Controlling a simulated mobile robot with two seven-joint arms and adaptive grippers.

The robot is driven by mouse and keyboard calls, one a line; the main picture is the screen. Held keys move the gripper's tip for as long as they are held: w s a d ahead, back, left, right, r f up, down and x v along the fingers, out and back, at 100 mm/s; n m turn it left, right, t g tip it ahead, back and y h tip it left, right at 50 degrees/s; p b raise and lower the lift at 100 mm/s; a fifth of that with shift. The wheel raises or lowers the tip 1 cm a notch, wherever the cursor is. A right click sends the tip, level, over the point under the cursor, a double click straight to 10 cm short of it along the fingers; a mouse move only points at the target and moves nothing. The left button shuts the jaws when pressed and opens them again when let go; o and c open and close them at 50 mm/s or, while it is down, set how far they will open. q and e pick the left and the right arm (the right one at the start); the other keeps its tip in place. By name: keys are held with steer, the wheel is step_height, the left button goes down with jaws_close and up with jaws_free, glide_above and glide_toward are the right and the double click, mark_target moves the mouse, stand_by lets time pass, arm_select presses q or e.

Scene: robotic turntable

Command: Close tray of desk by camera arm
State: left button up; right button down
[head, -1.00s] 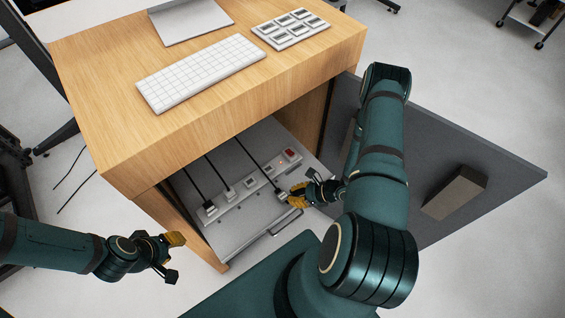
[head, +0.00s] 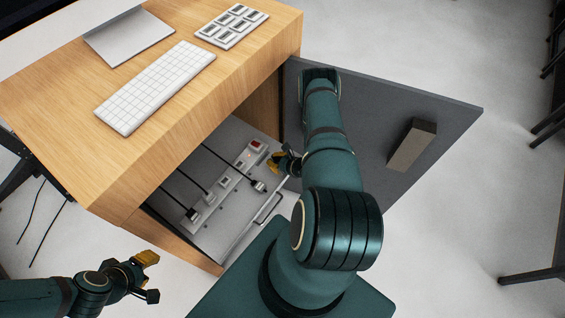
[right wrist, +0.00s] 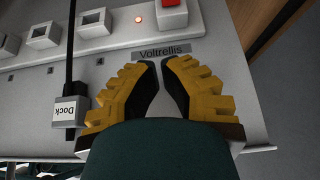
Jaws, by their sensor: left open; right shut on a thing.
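The desk's tray (head: 229,243) is a grey pull-out shelf low in the wooden desk (head: 150,165), standing partly out. A bar handle (head: 268,208) is on its front edge. A white power strip (head: 228,184) with a red switch (head: 257,146) lies on it. My right gripper (head: 280,162) is over the tray's right side. In the right wrist view its yellow fingers (right wrist: 160,66) are drawn together beside the "Voltrellis" label (right wrist: 166,50); what they grip cannot be made out. A "Dock" plug (right wrist: 69,112) is beside them. My left gripper (head: 151,277) is open and empty, left of the desk.
The grey cabinet door (head: 370,110) stands open on the right, with a block (head: 412,145) on it, behind my right arm. A keyboard (head: 156,86), a button pad (head: 233,26) and a monitor stand (head: 127,34) are on the desk. Floor in front is clear.

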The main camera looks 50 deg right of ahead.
mark_target(256, 153)
arm_select(q)
steer(key=shift+r, duration=0.1)
arm_select(e)
steer(key=shift+w+a+f, duration=0.1)
steer(key=shift+w+f, duration=0.1)
steer(key=shift+w, duration=1.2)
steer(key=shift+w+a+f, duration=0.1)
steer(key=shift+w+f, duration=0.1)
steer(key=shift+w, duration=1.15)
